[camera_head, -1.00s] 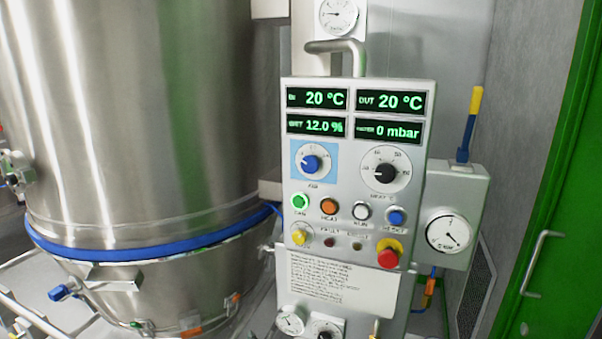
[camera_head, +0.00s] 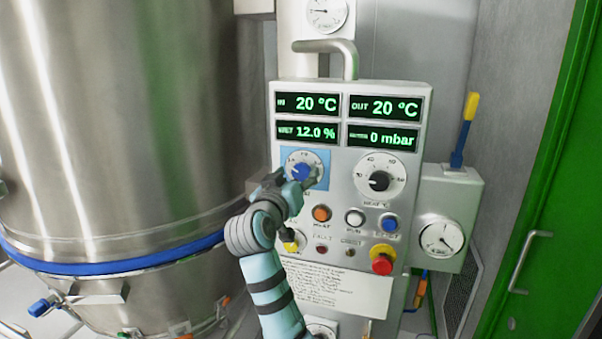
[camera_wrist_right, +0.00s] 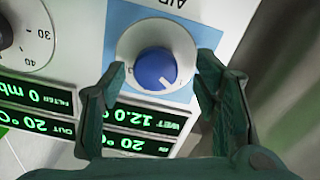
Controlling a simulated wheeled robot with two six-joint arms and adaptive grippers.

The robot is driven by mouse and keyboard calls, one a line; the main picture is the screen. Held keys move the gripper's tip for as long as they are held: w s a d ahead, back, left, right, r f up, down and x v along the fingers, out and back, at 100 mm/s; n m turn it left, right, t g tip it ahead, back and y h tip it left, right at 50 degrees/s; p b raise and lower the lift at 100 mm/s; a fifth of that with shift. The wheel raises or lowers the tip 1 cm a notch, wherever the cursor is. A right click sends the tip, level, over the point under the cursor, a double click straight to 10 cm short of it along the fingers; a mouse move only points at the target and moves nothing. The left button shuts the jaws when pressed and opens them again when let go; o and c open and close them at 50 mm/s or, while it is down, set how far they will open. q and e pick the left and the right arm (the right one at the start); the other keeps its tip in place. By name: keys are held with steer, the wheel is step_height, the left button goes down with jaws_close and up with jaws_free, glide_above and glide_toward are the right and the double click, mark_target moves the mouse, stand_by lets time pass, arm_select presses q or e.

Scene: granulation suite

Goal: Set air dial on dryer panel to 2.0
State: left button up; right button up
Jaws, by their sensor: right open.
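The air dial (camera_head: 301,172) is a blue knob on a white round scale inside a light blue square, on the left of the dryer panel (camera_head: 348,228). In the right wrist view the blue knob (camera_wrist_right: 155,69) with its white pointer mark sits between and just beyond my fingertips. My right gripper (camera_head: 298,183) is in front of the dial; in the wrist view the gripper (camera_wrist_right: 160,75) is open, a finger on each side of the knob, with gaps between them. Part of the dial's lower scale is hidden by the gripper in the head view. My left gripper is not in view.
The heat dial (camera_head: 379,181) is right of the air dial. Below are an orange button (camera_head: 321,213), a white button (camera_head: 355,217), a blue button (camera_head: 389,224) and a red emergency stop (camera_head: 382,262). A steel vessel (camera_head: 120,120) stands at the left; a pipe handle (camera_head: 335,47) tops the panel.

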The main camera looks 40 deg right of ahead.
steer(key=shift+w+d, duration=0.2)
steer(key=shift+d, duration=0.2)
steer(key=shift+s+a+r, duration=0.15)
steer(key=shift+s+r, duration=0.1)
steer(key=shift+c, duration=0.7)
steer(key=c, duration=1)
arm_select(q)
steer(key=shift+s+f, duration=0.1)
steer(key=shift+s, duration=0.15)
arm_select(e)
steer(key=shift+f, duration=0.1)
